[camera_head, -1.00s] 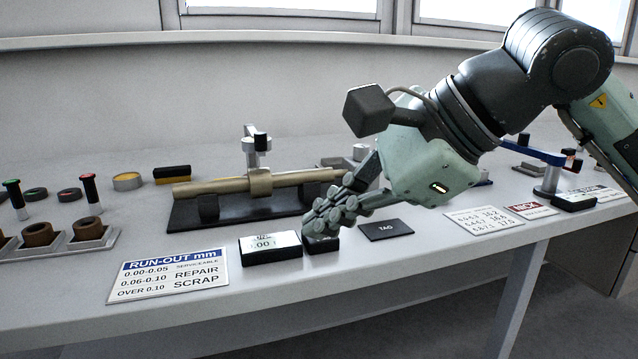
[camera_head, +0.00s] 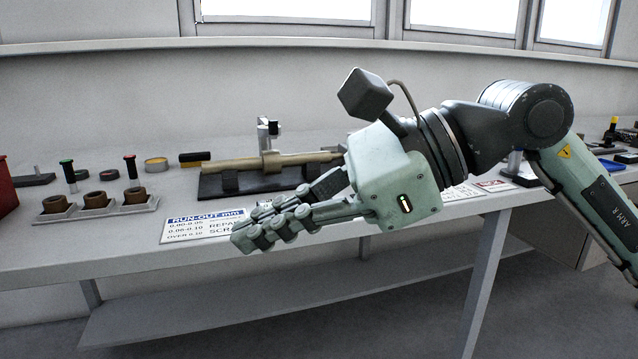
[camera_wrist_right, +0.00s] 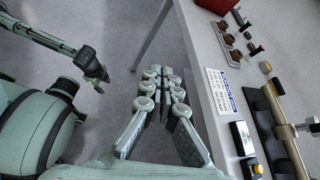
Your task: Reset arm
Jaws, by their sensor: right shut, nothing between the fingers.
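My right gripper (camera_head: 246,236) is shut and empty. It is in front of the bench and its fingers cover part of the run-out sign in the head view. It also shows in the right wrist view (camera_wrist_right: 161,74), over the floor beside the bench edge, with its fingertips together. My left gripper (camera_wrist_right: 96,74) shows small and dark at the upper left of the right wrist view, away from the bench. Its jaws are too small to read. The left arm does not show in the head view.
The bench (camera_head: 110,240) carries a run-out sign (camera_head: 190,229), a brown shaft (camera_head: 235,163) on a black stand, and a tray (camera_head: 75,213) with brown rings. A red box (camera_head: 6,190) is at the far left. In the right wrist view, a display box (camera_wrist_right: 242,138) with a yellow-topped button (camera_wrist_right: 256,169) sits near the edge.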

